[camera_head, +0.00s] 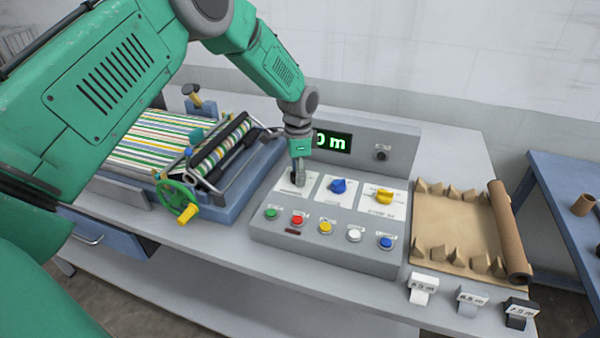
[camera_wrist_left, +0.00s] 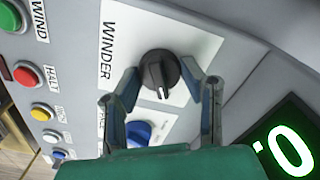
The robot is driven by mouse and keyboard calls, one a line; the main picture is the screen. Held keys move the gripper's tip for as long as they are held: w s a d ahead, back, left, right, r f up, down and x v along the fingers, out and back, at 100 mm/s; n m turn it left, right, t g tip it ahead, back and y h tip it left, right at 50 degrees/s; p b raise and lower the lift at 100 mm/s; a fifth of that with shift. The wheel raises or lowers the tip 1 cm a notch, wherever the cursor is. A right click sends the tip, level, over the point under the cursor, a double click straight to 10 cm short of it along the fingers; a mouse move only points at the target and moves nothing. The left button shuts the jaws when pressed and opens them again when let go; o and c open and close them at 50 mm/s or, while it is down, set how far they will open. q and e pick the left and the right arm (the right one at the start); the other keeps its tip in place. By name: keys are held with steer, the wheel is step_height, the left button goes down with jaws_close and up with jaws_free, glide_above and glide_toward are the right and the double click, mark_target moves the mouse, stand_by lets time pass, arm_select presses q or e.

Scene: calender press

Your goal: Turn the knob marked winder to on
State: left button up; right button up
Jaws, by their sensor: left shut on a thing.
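The winder knob (camera_wrist_left: 160,76) is black with a pale pointer line, on a white plate lettered WINDER (camera_wrist_left: 108,50) in the left wrist view. My left gripper (camera_wrist_left: 168,84) has one finger on each side of the knob and is shut on it. In the head view the left gripper (camera_head: 298,180) points down at the leftmost plate of the grey control panel (camera_head: 320,232) and hides most of the knob. The ON and OFF lettering is too small or hidden to read. My right gripper is not in view.
A blue knob (camera_head: 338,186) and a yellow knob (camera_head: 384,196) sit to the right on the panel. Several coloured push buttons line its front. A green display (camera_head: 332,141) stands behind. A roller press with a green handwheel (camera_head: 178,200) is at left, brown paper (camera_head: 455,228) at right.

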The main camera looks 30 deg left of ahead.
arm_select(q)
steer(key=shift+w+a+r, duration=0.15)
steer(key=shift+a+r, duration=0.05)
steer(key=o, duration=1.1)
steer(key=shift+o, duration=0.2)
steer(key=shift+f, duration=0.1)
steer(key=shift+r, duration=0.4)
step_height(320, 180, up, 11)
steer(key=shift+a, duration=0.1)
steer(key=shift+s, duration=0.2)
